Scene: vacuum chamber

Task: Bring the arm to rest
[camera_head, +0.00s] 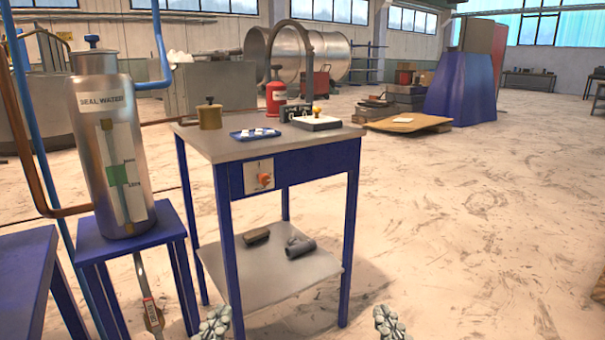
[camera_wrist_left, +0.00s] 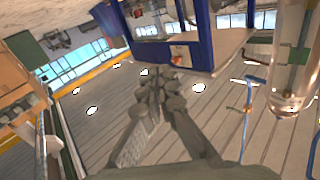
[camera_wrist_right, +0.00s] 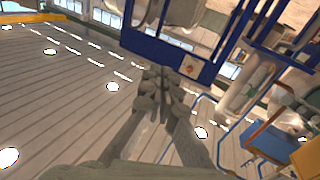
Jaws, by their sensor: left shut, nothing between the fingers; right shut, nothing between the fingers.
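My left gripper (camera_head: 214,322) shows at the bottom edge of the head view, in front of the blue table's lower shelf. In the left wrist view my left gripper (camera_wrist_left: 170,80) is shut, with nothing between its fingers. My right gripper (camera_head: 388,320) shows at the bottom edge of the head view, over bare floor right of the table. In the right wrist view my right gripper (camera_wrist_right: 158,78) is shut and empty. Both grippers are apart from the table. Most of both arms is hidden below the head view.
A blue-framed table (camera_head: 225,148) stands ahead, carrying a blue tray (camera_head: 255,134), a red bottle (camera_head: 276,97) and a white device (camera_head: 316,122). A knob (camera_head: 265,180) is on its front. A seal-water tank (camera_head: 108,150) stands left. The floor on the right (camera_head: 470,230) is clear.

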